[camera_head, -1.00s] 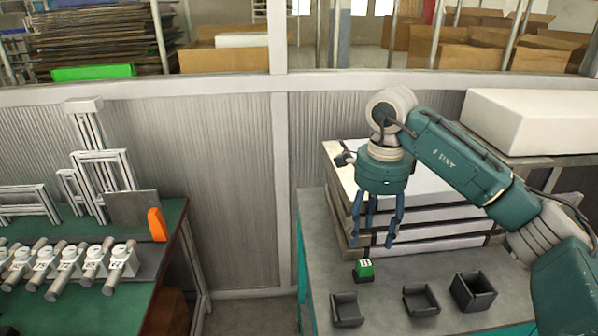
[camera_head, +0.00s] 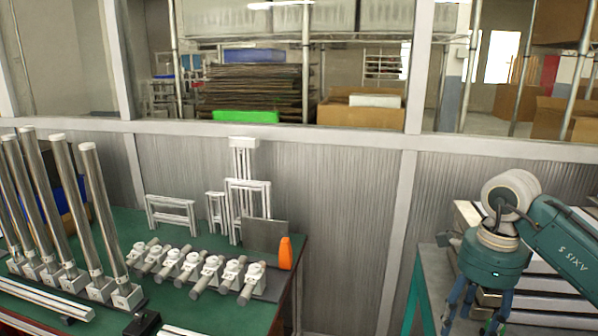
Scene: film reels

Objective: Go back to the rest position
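My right gripper (camera_head: 476,312) is at the lower right in the head view, on the green arm that comes in from the right. It hangs downward with its blue fingers spread apart, and I see nothing held between them. The fingertips are near the bottom edge of the picture. The gripper is in front of the right-hand table (camera_head: 432,275), whose top is mostly hidden or out of the picture. My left gripper is not in view.
A green table (camera_head: 125,222) on the left bears upright metal tubes (camera_head: 104,210), a row of white-and-grey fittings (camera_head: 210,268), white frames (camera_head: 247,195) and an orange piece (camera_head: 286,253). A wall panel (camera_head: 330,200) stands behind. A clear gap separates the two tables.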

